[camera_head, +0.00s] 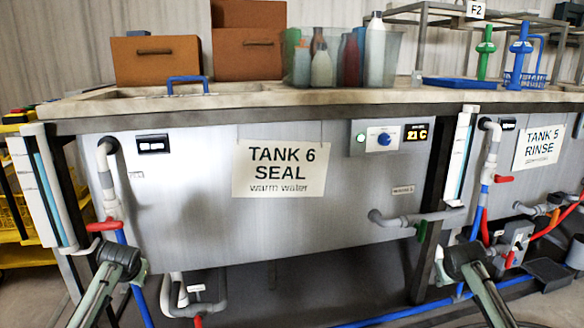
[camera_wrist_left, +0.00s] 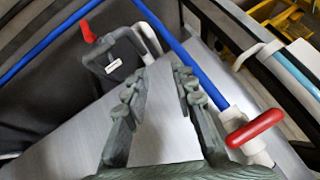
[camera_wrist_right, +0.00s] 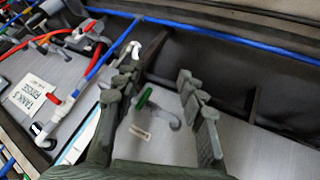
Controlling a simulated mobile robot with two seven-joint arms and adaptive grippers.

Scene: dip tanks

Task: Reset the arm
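My left gripper (camera_wrist_left: 158,84) is open in the left wrist view. Its two grey fingers stand apart with only the metal tank front between them. My right gripper (camera_wrist_right: 156,82) is open in the right wrist view. The gap between its fingers is empty; a green valve handle (camera_wrist_right: 144,97) and a grey pipe show behind it. In the head view my arms come in low at left and right, in front of the TANK 6 SEAL tank (camera_head: 210,220). I cannot make out the finger gap of either gripper there.
A red-handled valve (camera_head: 103,225) on a pipe stands near my left arm; its red handle also shows in the left wrist view (camera_wrist_left: 255,128). Pipes and red valves of the TANK 5 RINSE tank (camera_head: 541,185) are at right. Orange boxes (camera_head: 156,60) and bottles (camera_head: 322,68) stand on the counter (camera_head: 330,97).

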